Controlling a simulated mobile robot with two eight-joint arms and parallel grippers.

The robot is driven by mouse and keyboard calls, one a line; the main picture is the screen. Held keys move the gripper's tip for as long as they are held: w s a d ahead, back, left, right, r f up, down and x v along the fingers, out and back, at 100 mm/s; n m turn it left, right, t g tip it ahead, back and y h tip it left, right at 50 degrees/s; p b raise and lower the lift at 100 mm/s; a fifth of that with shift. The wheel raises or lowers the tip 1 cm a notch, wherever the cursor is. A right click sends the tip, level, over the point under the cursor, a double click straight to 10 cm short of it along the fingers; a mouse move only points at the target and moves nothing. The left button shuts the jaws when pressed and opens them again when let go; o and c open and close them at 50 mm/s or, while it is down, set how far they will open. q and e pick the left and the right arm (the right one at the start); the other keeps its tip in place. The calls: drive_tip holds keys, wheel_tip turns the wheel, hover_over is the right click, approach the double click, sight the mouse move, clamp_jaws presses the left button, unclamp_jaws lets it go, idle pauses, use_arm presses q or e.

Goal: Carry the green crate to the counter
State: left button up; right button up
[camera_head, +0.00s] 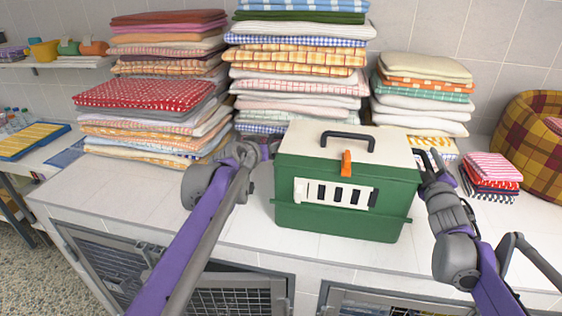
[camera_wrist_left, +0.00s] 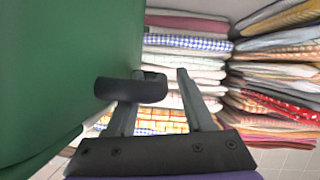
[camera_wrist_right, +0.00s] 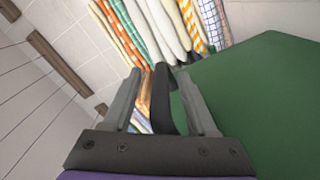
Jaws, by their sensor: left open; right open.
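The green crate (camera_head: 335,222) sits upright on the white tiled counter (camera_head: 110,195), close to its front edge. It has a cream lid, a dark top handle, an orange latch and a barred front window. My left gripper (camera_head: 262,150) is at its left side. In the left wrist view, a dark side handle (camera_wrist_left: 130,91) overlaps the left finger of the open left gripper (camera_wrist_left: 158,80). My right gripper (camera_head: 424,166) is at the crate's right side. In the right wrist view, the other side handle (camera_wrist_right: 162,98) lies between the open fingers of the right gripper (camera_wrist_right: 157,78).
Tall stacks of folded towels (camera_head: 150,90) (camera_head: 298,70) (camera_head: 422,92) stand behind the crate. Small folded cloths (camera_head: 490,172) and a plaid basket (camera_head: 535,140) are at the right. Mesh kennel doors (camera_head: 235,295) are below. The counter left of my left arm is clear.

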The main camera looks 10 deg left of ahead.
drive_tip(key=shift+s, duration=0.1)
use_arm(q)
drive_tip(key=v, duration=0.9)
drive_tip(key=shift+s, duration=0.3)
use_arm(e)
drive_tip(key=s, duration=1.2)
drive_tip(key=shift+d+f, duration=0.15)
drive_tip(key=shift+d, duration=0.1)
